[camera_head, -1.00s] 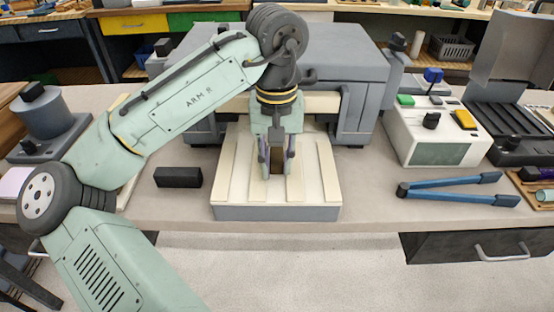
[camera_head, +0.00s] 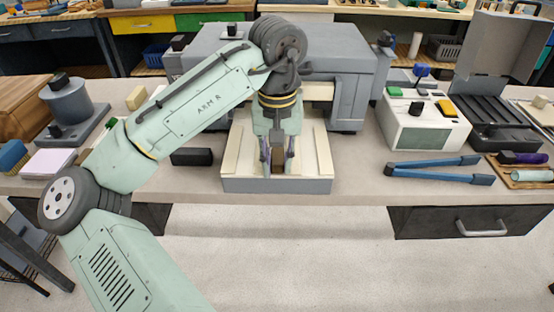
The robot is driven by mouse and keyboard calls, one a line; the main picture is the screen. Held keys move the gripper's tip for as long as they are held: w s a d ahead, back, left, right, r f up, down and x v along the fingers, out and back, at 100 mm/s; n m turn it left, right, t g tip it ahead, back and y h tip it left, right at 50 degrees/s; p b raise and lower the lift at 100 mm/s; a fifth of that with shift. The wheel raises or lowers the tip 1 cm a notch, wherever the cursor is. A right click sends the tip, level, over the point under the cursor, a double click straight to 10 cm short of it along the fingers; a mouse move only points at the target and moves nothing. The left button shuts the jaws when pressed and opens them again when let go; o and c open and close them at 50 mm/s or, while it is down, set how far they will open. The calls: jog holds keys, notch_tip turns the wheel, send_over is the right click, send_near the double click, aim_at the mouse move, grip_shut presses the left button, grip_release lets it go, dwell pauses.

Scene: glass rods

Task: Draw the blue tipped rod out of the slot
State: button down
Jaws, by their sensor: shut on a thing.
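My gripper (camera_head: 277,160) points down over the front of a cream slotted block (camera_head: 308,160) with a grey front face. It is shut on a narrow brownish thing (camera_head: 278,157) that shows between its fingers, low at the block's middle slot. I take this to be the rod, but my gripper hides most of it and I see no blue tip. I cannot tell how much of it is still inside the slot.
A large grey machine (camera_head: 345,70) stands behind the block. A black box (camera_head: 191,157) lies to its left. Blue-handled tongs (camera_head: 435,167) and a white-green device (camera_head: 425,128) are to the right. Bare counter lies between block and tongs.

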jog(key=c, duration=1.3)
grip_release()
notch_tip(320, 180, up, 12)
